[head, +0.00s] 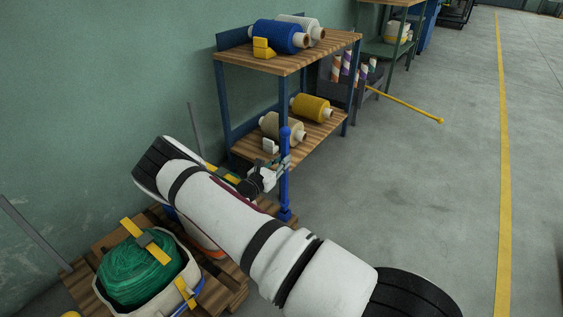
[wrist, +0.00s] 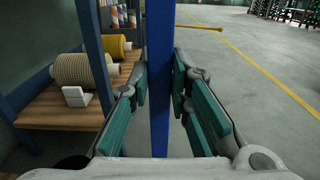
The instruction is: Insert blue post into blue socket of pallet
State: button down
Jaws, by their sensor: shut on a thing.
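My gripper (head: 280,165) is shut on the blue post (head: 285,190), which stands about upright. In the wrist view the post (wrist: 159,60) runs between the green finger pads of my gripper (wrist: 160,85). The wooden pallet (head: 235,284) is at the lower left, partly covered by my arm. The post's lower end is wider and sits by the pallet's right corner. I cannot tell whether it is in a socket or above one. No blue socket shows clearly.
A green net roll in a cream bag (head: 188,294) sits on the pallet. Grey posts (head: 36,235) rise at its left side and back. A shelf unit (head: 288,63) with blue, white, yellow and beige spools stands close behind the post. The floor to the right is clear.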

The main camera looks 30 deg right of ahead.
jog(key=shift+f+b, duration=0.4)
jog(key=shift+f, duration=0.3)
dwell(0.7)
jog(key=shift+f, duration=0.35)
jog(key=shift+f+b, duration=0.75)
jog(key=shift+f, duration=0.35)
jog(key=shift+f+b, duration=0.4)
jog(key=shift+b, duration=0.1)
jog(key=c, duration=1.4)
grip_release()
jog(key=shift+a, duration=0.1)
jog(key=v, duration=1.1)
jog(key=shift+s+a, duration=0.15)
jog(key=shift+a, duration=0.25)
